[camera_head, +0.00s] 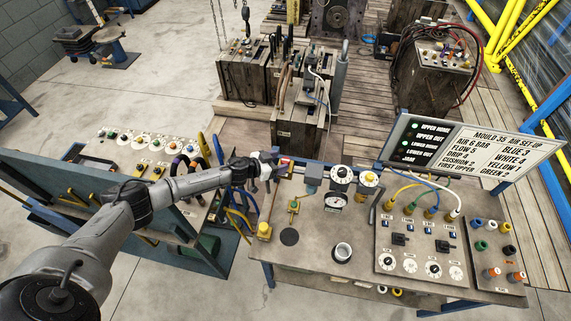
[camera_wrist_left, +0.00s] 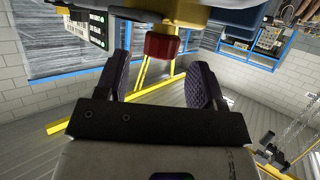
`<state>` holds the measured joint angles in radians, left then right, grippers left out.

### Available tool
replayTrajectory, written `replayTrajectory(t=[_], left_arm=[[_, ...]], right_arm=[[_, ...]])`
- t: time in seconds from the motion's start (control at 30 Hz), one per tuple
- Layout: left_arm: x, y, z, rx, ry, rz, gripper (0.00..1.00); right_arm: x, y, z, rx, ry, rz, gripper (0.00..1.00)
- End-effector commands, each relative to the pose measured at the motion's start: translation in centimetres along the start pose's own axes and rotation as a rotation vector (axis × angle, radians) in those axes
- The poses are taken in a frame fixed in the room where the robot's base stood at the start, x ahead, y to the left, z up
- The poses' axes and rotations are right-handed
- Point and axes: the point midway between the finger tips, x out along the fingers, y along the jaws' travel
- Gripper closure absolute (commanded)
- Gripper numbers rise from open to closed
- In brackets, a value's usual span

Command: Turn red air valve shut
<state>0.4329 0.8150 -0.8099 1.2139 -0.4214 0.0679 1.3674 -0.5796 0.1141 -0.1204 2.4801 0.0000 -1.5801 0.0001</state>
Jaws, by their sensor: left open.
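The red valve knob (camera_wrist_left: 161,46) shows in the left wrist view, below a yellow body (camera_wrist_left: 188,14). My left gripper (camera_wrist_left: 162,68) is open. In that view the knob lies between the lines of its two dark fingers, near their tips, with a visible gap on each side. In the head view my left gripper (camera_head: 268,174) is over the left end of the bench. A small reddish part (camera_head: 284,160) shows just behind it there, and the gripper and arm hide much of the area around it. My right gripper is not in view.
The bench (camera_head: 310,257) carries a gauge (camera_head: 334,201), white-faced dials, a panel (camera_head: 400,264) of switches and dials, and coloured hoses. A set-up sign (camera_head: 483,155) stands at its back right. A blue-edged board (camera_head: 70,205) is below my left arm.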

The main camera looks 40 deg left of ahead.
Motion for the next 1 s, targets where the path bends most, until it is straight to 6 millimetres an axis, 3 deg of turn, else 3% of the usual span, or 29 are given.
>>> replayTrajectory(t=[0.1,0.3,0.77,1.0], left_arm=[[1.7,0.0,0.2,0.002,0.002,0.0,0.38],[3.2,0.0,0.1,0.001,0.001,0.0,0.38],[3.8,0.0,0.0,0.001,0.0,0.001,0.38],[3.7,0.0,0.0,0.001,0.0,0.0,0.59]], right_arm=[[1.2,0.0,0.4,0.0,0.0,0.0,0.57],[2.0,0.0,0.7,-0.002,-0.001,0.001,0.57],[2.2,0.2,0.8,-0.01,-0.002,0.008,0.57],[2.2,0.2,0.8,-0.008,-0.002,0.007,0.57]])
